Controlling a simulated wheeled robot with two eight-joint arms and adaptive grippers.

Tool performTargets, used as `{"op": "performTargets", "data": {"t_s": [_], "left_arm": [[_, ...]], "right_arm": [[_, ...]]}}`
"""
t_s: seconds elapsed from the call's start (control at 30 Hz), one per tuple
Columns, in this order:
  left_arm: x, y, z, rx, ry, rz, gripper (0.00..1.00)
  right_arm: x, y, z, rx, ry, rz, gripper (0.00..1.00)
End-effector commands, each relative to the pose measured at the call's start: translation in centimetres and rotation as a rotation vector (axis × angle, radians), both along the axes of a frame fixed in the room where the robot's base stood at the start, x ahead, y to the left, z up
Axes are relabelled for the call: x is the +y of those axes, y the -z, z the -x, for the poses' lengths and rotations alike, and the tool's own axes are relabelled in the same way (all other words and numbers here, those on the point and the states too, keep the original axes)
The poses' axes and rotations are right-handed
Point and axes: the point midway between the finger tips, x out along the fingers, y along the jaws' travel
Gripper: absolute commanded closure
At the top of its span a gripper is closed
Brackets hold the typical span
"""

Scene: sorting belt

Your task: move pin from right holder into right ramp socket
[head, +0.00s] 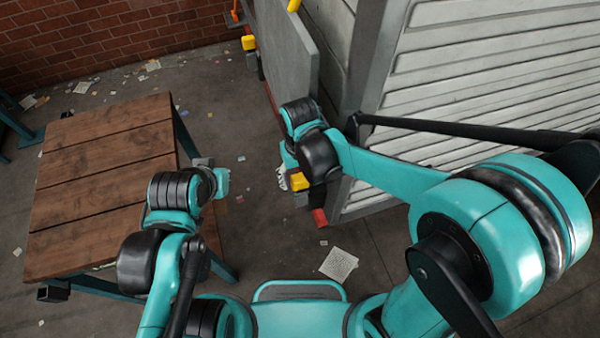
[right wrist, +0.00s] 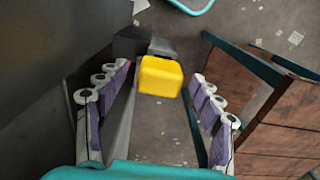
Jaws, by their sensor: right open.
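The yellow pin (head: 301,181) sits at the grey right holder (head: 301,199) by the near end of the grey ramp wall. In the right wrist view the yellow pin (right wrist: 161,77) shows between the two fingers, toward their tips. My right gripper (right wrist: 160,88) is open, with a finger on each side of it and visible gaps. In the head view my right gripper (head: 282,178) is mostly hidden behind its own wrist. My left gripper (head: 221,183) is near the table's right edge, its fingers not clear. I cannot make out the right ramp socket.
A wooden table (head: 100,190) stands at the left. A tall grey panel (head: 285,50) and a ribbed metal structure (head: 480,80) stand at the right. Another yellow piece on a holder (head: 249,42) is farther back. Papers (head: 339,264) lie on the open floor.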

Motion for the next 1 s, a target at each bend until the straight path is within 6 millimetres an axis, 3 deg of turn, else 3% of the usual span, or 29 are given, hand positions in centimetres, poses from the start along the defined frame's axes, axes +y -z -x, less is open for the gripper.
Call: {"op": "performTargets", "data": {"t_s": [0.17,0.6,0.8,1.0], "left_arm": [[0.0,0.0,0.0,0.0,0.0,0.0,1.0],[0.0,0.0,0.0,0.0,0.0,0.0,1.0],[0.0,0.0,0.0,0.0,0.0,0.0,1.0],[0.0,0.0,0.0,0.0,0.0,0.0,1.0]], "right_arm": [[0.0,-1.8,0.0,0.0,0.0,0.0,0.33],[0.0,-10.4,0.0,0.0,0.0,0.0,0.33],[0.0,-11.8,0.0,0.0,0.0,0.0,0.33],[0.0,-11.9,0.0,0.0,0.0,0.0,0.33]]}}
